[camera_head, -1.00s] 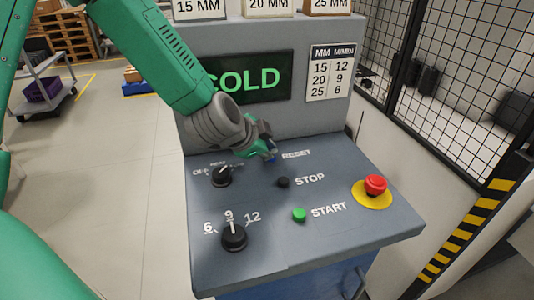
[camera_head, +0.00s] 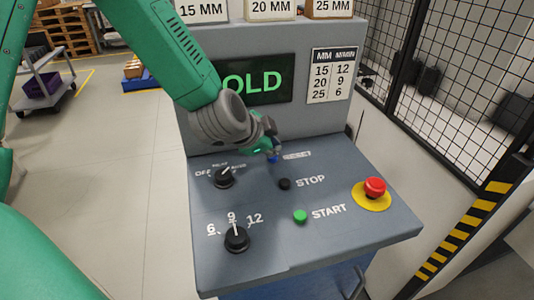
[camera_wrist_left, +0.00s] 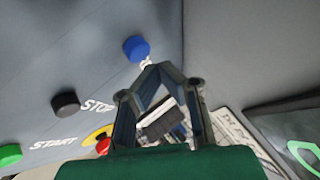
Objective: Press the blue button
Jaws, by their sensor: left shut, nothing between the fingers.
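The blue button (camera_wrist_left: 136,48) shows clearly in the left wrist view, just beyond and to the left of my fingertips. In the head view only a bit of the blue button (camera_head: 272,158) shows beside the RESET label, mostly hidden by my gripper. My left gripper (camera_head: 275,149) reaches in from the left over the back of the console. In the wrist view the left gripper (camera_wrist_left: 160,68) has its fingertips together with nothing held. The tips look close to the button, but contact cannot be made out. My right gripper is not in view.
The grey console (camera_head: 330,235) carries a black STOP button (camera_head: 284,183), a green START button (camera_head: 300,216), a red emergency button (camera_head: 374,187) and two black knobs (camera_head: 236,238). An upright panel with a green-lettered display (camera_head: 270,82) stands behind. Black mesh fencing is at right.

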